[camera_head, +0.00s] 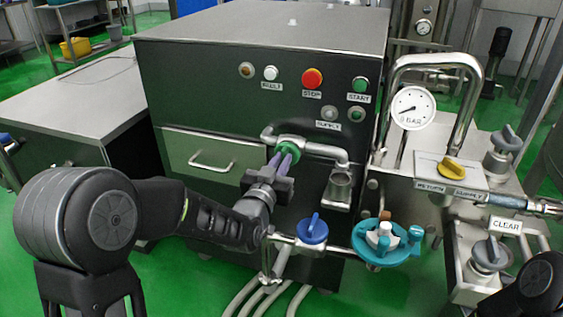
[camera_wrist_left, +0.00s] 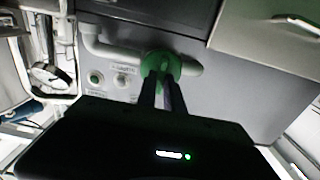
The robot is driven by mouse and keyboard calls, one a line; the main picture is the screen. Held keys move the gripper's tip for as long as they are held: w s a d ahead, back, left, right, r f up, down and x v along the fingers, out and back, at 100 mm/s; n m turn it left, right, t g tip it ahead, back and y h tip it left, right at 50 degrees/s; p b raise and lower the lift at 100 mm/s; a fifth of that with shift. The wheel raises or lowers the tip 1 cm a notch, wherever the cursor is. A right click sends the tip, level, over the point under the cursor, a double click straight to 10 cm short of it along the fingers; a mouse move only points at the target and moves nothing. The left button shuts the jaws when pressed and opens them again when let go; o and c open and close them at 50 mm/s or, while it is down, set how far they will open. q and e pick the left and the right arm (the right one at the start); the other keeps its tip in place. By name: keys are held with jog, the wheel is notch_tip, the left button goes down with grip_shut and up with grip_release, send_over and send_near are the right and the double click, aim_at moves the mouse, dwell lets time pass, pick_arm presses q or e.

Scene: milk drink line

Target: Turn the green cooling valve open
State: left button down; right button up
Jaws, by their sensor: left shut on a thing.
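The green cooling valve (camera_head: 289,146) is a round green knob on a metal pipe at the front of the dark machine. My left gripper (camera_head: 279,161) reaches in from the left and is shut on the green valve's handle. In the left wrist view the green valve (camera_wrist_left: 160,66) sits between the two fingertips of my left gripper (camera_wrist_left: 161,82), on its pale pipe. The fingers partly cover the handle, so its exact angle is hard to tell. My right gripper is not clearly in view; only a dark arm part shows at the lower right.
A blue valve (camera_head: 312,230) is below the green one. A pressure gauge (camera_head: 413,108) and a yellow knob (camera_head: 452,168) stand further right. A drawer (camera_head: 208,163) is left.

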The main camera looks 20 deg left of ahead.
jog(key=shift+f, duration=0.1)
pick_arm(q)
jog(key=shift+a+f+n+b, duration=0.1)
jog(key=shift+f+n+b, duration=0.05)
jog(key=shift+n+b, duration=3.15)
jog(key=shift+a+f+n+b, duration=0.1)
jog(key=shift+n+b, duration=2.6)
jog(key=shift+b, duration=1.25)
jog(key=shift+a+f+n+b, duration=0.1)
jog(key=shift+f+n+b, duration=0.05)
jog(key=shift+n+b, duration=3.15)
pick_arm(e)
jog(key=w+d+f, duration=0.1)
jog(key=w+f, duration=0.1)
jog(key=f, duration=0.8)
jog(key=w+f+t, duration=0.1)
jog(key=w+f, duration=0.1)
jog(key=f, duration=0.9)
jog(key=shift+d+m+b, duration=0.3)
jog(key=shift+d, duration=0.1)
jog(key=shift+f, duration=0.15)
pick_arm(q)
jog(key=c, duration=1.5)
grip_release()
jog(key=shift+o, duration=0.2)
